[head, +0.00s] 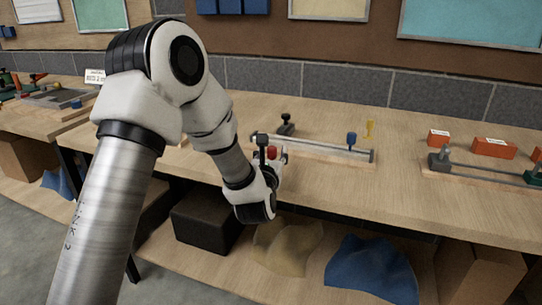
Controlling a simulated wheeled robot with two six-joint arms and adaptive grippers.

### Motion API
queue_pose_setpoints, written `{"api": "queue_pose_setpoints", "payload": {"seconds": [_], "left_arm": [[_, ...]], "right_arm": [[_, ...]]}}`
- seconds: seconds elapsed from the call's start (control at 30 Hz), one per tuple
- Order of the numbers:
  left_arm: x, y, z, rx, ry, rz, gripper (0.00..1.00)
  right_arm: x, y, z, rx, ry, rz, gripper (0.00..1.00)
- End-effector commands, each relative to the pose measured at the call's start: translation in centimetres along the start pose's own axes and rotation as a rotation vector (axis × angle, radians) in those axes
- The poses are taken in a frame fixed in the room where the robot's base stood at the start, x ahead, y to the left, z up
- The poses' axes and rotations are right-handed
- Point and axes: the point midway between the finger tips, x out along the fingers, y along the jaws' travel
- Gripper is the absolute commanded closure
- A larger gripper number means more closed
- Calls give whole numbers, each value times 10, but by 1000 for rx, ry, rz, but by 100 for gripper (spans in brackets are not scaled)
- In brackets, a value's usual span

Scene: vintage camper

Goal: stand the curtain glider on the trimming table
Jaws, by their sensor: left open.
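The wooden table (330,190) runs across the view. A metal rail on a wooden base (325,148) lies on it, with a small blue upright piece (351,141) near its right end. A small yellow upright piece (369,130) stands just behind that end. A black knobbed piece (287,123) stands behind the rail's left part. I cannot tell which of these small pieces is the curtain glider. My left gripper (271,154) is open over the table's front part, by the rail's left end. A red piece shows at its fingers; its contact is unclear. My right gripper is out of view.
Orange boxes (493,148) and another rail fixture (485,171) stand on the table at right. A second bench (40,115) with tools is at far left. A dark box (205,220) and blue cloth (372,268) lie on the lower shelf. The table's right-front middle is bare.

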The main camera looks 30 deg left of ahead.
Motion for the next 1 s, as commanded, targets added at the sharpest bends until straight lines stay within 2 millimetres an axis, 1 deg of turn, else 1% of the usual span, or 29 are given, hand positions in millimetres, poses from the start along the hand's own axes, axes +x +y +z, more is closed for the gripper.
{"api": "queue_pose_setpoints", "payload": {"seconds": [0.07, 0.17, 0.27, 0.4, 0.43, 0.47, 0.5, 0.53, 0.63, 0.77, 0.8, 0.87, 0.97, 1.0], "left_arm": [[-5, 0, 0, 1, -1, -1, 51], [-21, -1, 0, 3, 1, -3, 51], [-46, -1, -1, 4, 1, -3, 51], [-88, -1, -1, 7, 0, -5, 51], [-95, -1, -3, 5, -2, -3, 51], [-97, -1, -9, 1, -7, -3, 51], [-101, -2, -9, -1, -9, -4, 51], [-105, -2, -8, -1, -7, -4, 51], [-114, -1, -5, 0, -5, -2, 51], [-119, -1, -6, 23, 9, -4, 51], [-119, -2, -13, 65, 27, -11, 51], [-118, -6, -32, 178, 77, -32, 51], [-120, -15, -87, 491, 201, -115, 51], [-124, -19, -115, 651, 257, -173, 51]], "right_arm": [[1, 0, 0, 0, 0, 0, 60], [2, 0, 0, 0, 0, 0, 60], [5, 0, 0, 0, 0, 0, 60], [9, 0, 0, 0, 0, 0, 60], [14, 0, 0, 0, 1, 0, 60], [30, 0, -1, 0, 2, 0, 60], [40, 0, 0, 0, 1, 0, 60], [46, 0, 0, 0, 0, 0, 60], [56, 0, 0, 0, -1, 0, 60], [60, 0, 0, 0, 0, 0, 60], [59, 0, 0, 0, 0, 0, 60], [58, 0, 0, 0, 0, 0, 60], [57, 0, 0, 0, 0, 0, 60], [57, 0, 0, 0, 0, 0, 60]]}}
